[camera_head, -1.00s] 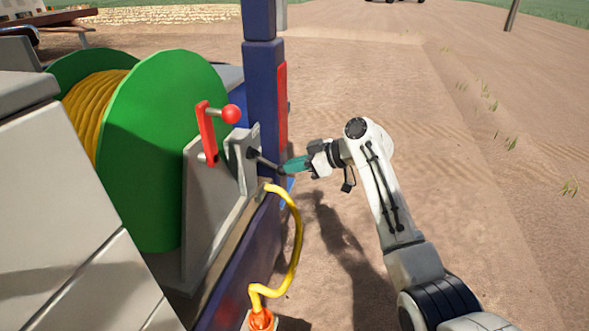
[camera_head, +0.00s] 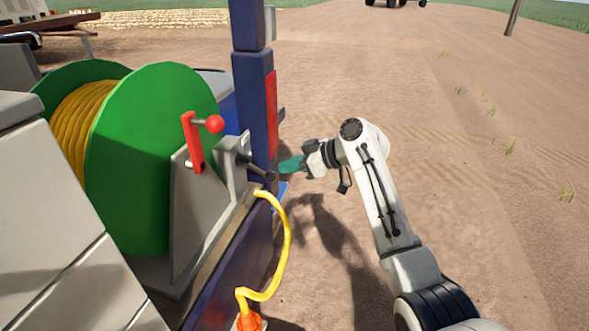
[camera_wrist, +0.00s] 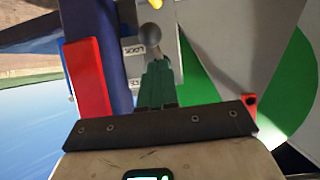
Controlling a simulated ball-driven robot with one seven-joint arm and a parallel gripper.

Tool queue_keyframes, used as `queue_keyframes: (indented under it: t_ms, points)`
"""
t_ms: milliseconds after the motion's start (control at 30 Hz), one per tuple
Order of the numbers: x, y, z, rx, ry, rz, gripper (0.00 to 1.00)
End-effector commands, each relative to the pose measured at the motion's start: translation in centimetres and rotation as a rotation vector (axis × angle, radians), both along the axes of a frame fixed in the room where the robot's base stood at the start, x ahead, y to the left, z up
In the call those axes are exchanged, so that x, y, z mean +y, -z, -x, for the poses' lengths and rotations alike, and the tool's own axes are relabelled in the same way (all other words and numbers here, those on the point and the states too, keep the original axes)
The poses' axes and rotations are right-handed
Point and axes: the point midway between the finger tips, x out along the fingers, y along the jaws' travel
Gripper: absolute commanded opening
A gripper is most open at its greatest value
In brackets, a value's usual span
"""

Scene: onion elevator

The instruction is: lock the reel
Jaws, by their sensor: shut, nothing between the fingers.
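The reel (camera_head: 140,150) has green discs and a yellow cable wound between them. Beside it, a grey bracket (camera_head: 233,155) carries a dark lever (camera_head: 255,167) ending in a ball knob, pointing right and slightly down in the head view. A red crank (camera_head: 193,145) with a red ball handle stands upright on the reel's support. My gripper (camera_head: 281,165) has teal fingers, shut and empty, just beyond the knob. In the wrist view the fingertips (camera_wrist: 158,66) are close to the grey knob (camera_wrist: 149,34), in front of a plate marked LOCK (camera_wrist: 132,50). Contact with the knob is unclear.
A blue post (camera_head: 250,90) with a red panel (camera_head: 272,115) stands just behind the bracket. A yellow cable (camera_head: 286,240) hangs in a loop below it to an orange plug (camera_head: 247,321). Open dirt ground (camera_head: 430,130) lies to the right.

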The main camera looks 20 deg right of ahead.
Motion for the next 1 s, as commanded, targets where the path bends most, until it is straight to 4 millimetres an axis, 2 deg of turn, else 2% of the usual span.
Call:
queue_keyframes:
  t_ms: [600,1000]
  points:
    - [-6.0,-4.5,4.9,-0.004,0.002,-0.001,0.00]
    - [-6.7,-5.1,5.6,-0.002,0.001,-0.001,0.00]
